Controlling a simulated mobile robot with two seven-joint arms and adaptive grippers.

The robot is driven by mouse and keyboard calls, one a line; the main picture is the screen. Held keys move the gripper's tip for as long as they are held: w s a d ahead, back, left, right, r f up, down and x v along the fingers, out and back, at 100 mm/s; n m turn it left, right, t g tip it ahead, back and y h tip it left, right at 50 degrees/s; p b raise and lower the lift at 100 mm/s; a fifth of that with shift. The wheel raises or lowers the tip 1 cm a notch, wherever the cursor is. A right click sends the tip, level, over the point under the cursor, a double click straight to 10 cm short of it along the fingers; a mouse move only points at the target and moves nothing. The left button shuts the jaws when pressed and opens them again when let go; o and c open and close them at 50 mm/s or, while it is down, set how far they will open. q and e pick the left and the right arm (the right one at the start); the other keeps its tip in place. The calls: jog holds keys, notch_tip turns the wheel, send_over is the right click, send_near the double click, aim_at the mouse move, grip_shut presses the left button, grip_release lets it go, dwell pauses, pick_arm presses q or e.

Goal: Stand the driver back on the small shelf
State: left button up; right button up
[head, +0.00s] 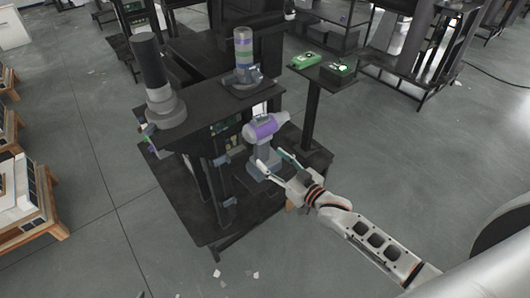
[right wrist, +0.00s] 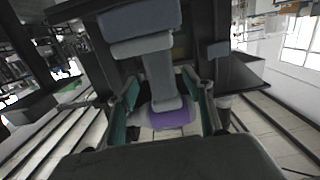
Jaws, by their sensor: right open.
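The driver (head: 262,128), with a purple and grey body and a grey handle, is upright beside the dark column frame. It also shows upside down in the right wrist view (right wrist: 168,117), its handle running up to a grey-blue base. My right gripper (head: 275,160) is open, with its teal-padded fingers on either side of the driver, around the handle area. The right wrist view shows gaps between the pads and the handle. What bears the driver's base is hard to tell. A small dark shelf (head: 325,77) on a post stands to the right. My left gripper is not in view.
Green items (head: 304,60) lie on the small dark shelf. A dark upper top (head: 205,108) carries a black and grey cylinder (head: 152,70) and a banded cylinder (head: 243,50). Pallets stand at the left. The floor in front is mostly clear.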

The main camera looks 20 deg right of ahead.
jog(key=s+f+g+h, duration=0.1)
jog(key=s+f, duration=0.3)
jog(key=s, duration=0.5)
jog(key=s+a+f+g+h, duration=0.1)
jog(key=s+f+g, duration=0.1)
jog(key=s+f, duration=0.3)
jog(key=s+f+g+h, duration=0.1)
jog(key=s+f, duration=0.4)
jog(key=s, duration=0.8)
jog(key=shift+s+a+g+h, duration=0.25)
jog(key=shift+s+g+h, duration=0.05)
jog(key=shift+g, duration=0.5)
jog(key=shift+r+p, duration=0.25)
jog(key=shift+p, duration=0.15)
